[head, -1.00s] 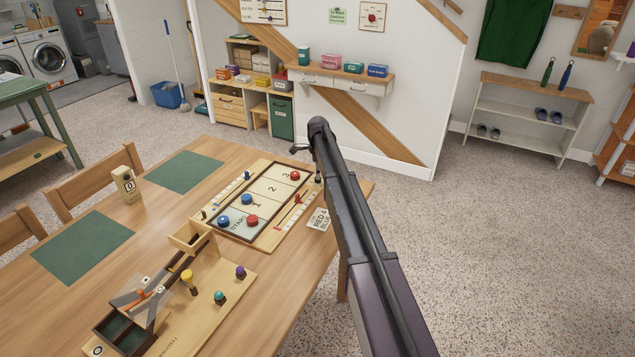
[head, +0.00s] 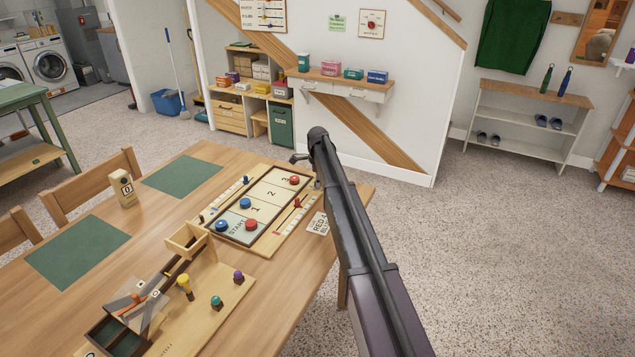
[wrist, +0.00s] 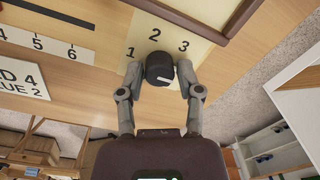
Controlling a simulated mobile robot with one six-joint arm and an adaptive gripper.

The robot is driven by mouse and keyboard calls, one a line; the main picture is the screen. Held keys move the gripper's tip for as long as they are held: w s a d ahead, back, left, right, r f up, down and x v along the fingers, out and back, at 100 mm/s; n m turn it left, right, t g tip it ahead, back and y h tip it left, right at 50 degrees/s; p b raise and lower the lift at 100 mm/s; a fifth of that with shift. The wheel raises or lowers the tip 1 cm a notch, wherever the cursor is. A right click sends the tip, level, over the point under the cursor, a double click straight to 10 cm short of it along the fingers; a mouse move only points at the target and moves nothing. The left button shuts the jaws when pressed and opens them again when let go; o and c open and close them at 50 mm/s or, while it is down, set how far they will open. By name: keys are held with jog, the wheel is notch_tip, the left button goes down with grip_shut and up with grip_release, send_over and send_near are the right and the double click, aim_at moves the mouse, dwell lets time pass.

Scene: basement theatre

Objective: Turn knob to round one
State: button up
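The black round knob (wrist: 159,69) shows in the wrist view with a white pointer line on its face. The line points to the right and slightly up. Printed numbers 1, 2 and 3 stand in an arc above the knob on a pale board (wrist: 190,20). My gripper (wrist: 160,76) is open, one finger on each side of the knob, with narrow gaps visible. In the head view my gripper (head: 300,159) is at the right end of the game board (head: 265,205), and my arm largely hides the knob there.
The board lies on a wooden table (head: 140,225) near its right edge. Red and blue pucks lie on it. A RED 4 card (head: 317,223) is beside it. A wooden ramp device (head: 205,315) with coloured pegs stands in front. Open floor lies to the right.

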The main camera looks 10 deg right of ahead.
grip_shut()
